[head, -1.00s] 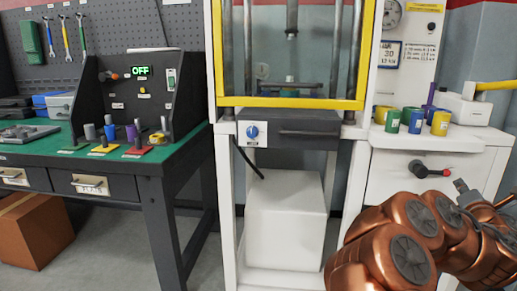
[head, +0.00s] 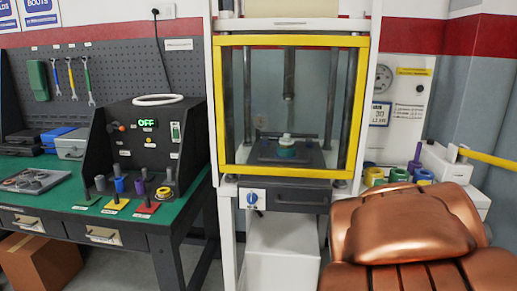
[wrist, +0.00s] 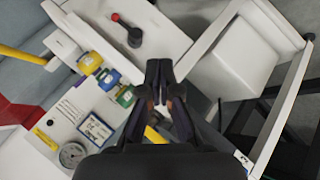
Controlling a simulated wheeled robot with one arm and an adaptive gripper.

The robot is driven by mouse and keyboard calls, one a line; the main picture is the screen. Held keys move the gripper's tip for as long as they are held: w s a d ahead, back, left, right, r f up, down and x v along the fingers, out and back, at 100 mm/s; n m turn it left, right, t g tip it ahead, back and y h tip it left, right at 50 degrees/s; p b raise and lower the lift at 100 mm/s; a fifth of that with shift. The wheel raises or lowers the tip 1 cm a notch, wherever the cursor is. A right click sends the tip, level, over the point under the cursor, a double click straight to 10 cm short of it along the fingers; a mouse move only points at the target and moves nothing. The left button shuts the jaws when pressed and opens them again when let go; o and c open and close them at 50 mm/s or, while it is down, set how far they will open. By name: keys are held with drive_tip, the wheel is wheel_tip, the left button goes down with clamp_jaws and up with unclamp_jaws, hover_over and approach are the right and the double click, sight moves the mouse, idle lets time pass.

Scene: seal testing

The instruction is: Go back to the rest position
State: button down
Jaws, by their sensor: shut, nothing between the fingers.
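My gripper (wrist: 159,85) shows in the wrist view with its dark fingers together and nothing between them. In the head view only my copper arm shows at the lower right; my gripper is not seen there.
The press with a yellow-framed window (head: 290,41) stands in the middle, with a teal and white piece (head: 287,148) inside. The green workbench (head: 68,213) is at left.

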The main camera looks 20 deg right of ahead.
drive_tip(key=s+a+r+g+y+p, duration=0.2)
drive_tip(key=s+a+p, duration=0.2)
drive_tip(key=a, duration=0.5)
drive_tip(key=s+a+r+g+y+p, duration=0.2)
drive_tip(key=s+a+y+p, duration=0.1)
drive_tip(key=s+a, duration=0.5)
drive_tip(key=s+a+r+m+g+y+p, duration=0.1)
drive_tip(key=s+a+p, duration=0.4)
drive_tip(key=a, duration=0.6)
drive_tip(key=shift+s+r+g+y, duration=0.85)
drive_tip(key=shift+g+y, duration=0.05)
